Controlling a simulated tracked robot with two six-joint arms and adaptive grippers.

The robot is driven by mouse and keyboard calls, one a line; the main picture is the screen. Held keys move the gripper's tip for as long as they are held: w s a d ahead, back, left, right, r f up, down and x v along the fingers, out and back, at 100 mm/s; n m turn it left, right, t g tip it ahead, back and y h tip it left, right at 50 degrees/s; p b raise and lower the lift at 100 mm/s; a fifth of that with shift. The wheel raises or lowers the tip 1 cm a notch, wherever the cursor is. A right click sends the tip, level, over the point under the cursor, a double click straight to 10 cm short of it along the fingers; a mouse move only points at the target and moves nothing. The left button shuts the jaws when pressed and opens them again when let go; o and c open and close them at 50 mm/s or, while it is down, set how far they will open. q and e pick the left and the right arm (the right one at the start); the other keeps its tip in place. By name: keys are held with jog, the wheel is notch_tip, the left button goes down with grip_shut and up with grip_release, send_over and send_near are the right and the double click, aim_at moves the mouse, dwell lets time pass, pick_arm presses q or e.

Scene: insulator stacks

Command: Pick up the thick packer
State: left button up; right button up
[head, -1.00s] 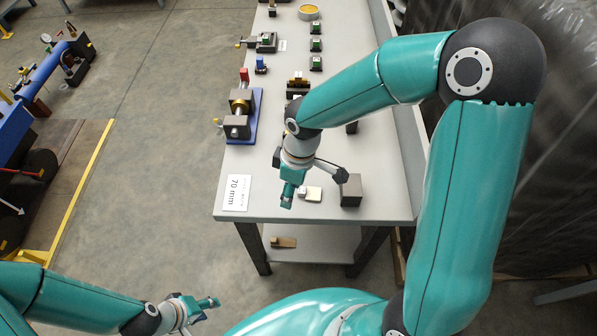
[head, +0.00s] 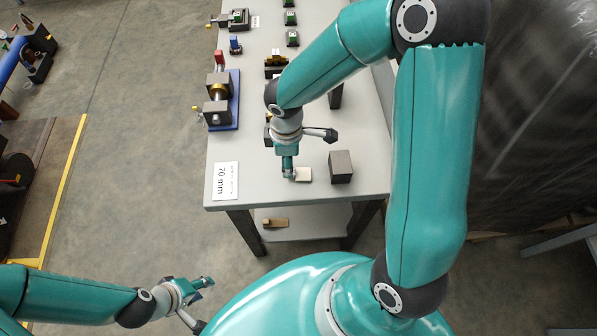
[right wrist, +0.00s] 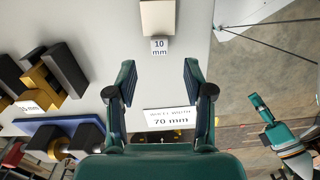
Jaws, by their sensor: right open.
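A pale block (head: 304,174), which looks like the packer, lies near the front of the table. In the right wrist view the pale block (right wrist: 158,18) is at the top edge, with a small face reading "10 mm" (right wrist: 159,46). My right gripper (head: 289,173) is just left of it in the head view, pointing down. In the right wrist view my right gripper (right wrist: 160,88) is open, with nothing between its fingers; the block is beyond the fingertips. My left gripper (head: 206,288) is low at the left, away from the table; its jaw opening is unclear.
A dark grey block (head: 341,167) stands right of the pale block. A white "70 mm" card (head: 225,181) lies at the table's front left. A blue-based fixture (head: 234,112) stands behind it. A tan piece (head: 275,223) lies on the lower shelf.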

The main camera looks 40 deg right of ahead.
aim_at(299, 173)
jog(key=shift+s+d+f, duration=0.1)
jog(key=shift+d+f, duration=0.05)
jog(key=shift+f, duration=1.2)
jog(key=shift+s+d+f, duration=0.1)
jog(key=shift+f, duration=1.25)
jog(key=shift+c, duration=0.3)
jog(key=c, duration=0.8)
